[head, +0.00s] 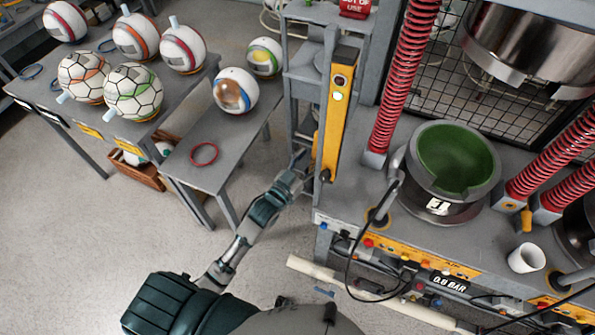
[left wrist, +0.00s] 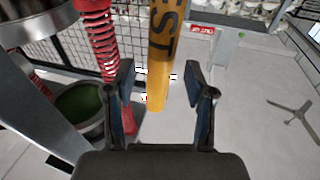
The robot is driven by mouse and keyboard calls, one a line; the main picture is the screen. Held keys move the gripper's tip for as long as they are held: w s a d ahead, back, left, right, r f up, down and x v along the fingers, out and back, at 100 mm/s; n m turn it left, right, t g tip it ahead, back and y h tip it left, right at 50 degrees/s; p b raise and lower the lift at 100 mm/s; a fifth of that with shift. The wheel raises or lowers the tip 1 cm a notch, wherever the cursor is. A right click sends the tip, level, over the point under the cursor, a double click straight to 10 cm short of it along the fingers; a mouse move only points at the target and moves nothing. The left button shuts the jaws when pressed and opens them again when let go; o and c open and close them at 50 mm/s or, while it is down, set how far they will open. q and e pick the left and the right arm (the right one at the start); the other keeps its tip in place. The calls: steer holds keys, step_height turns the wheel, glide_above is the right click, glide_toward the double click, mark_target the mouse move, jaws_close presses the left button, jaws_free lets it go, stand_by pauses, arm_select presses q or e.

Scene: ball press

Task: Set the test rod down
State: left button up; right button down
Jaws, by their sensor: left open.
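My left gripper (head: 303,160) is at the left side of the press frame, by the lower end of an upright yellow panel (head: 336,115) with lights and buttons. In the left wrist view the gripper (left wrist: 157,78) has its two fingers wide apart. A yellow bar (left wrist: 160,60) with black letters reading "EST" shows beyond and between them, with a gap on each side. I cannot tell whether this bar is the test rod. A long pale rod (head: 365,290) slants along the lower front of the press. My right gripper is not in view.
A green-lined bowl (head: 455,160) and a white cup (head: 526,258) stand on the press bench among red springs (head: 400,75). Left, a grey table (head: 40,85) bears several balls; a lower bench (head: 190,175) holds a red ring (head: 204,153). Open floor lies lower left.

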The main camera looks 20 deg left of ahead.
arm_select(q)
steer(key=w+a+v, duration=0.1)
steer(key=a+v, duration=0.1)
steer(key=v, duration=0.7)
step_height(320, 180, down, 23)
steer(key=a+n+g+y, duration=0.1)
steer(key=a+g+y, duration=0.1)
steer(key=g+y, duration=0.15)
steer(key=s+a+f+g, duration=0.1)
steer(key=s+f+g, duration=0.15)
steer(key=f, duration=0.65)
steer(key=s+a+f+g, duration=0.2)
steer(key=s+f, duration=0.2)
steer(key=f, duration=0.5)
steer(key=s+f+g+y, duration=0.2)
steer(key=s+f+g, duration=0.2)
steer(key=s+f, duration=0.9)
steer(key=s+f+g, duration=0.2)
steer(key=s+f, duration=0.3)
steer(key=s, duration=0.6)
steer(key=s+f+g, duration=0.3)
steer(key=s+f, duration=0.1)
steer(key=s, duration=0.7)
steer(key=shift+s+d+f+b, duration=0.15)
steer(key=shift+d+f+b, duration=0.2)
steer(key=shift+f, duration=0.05)
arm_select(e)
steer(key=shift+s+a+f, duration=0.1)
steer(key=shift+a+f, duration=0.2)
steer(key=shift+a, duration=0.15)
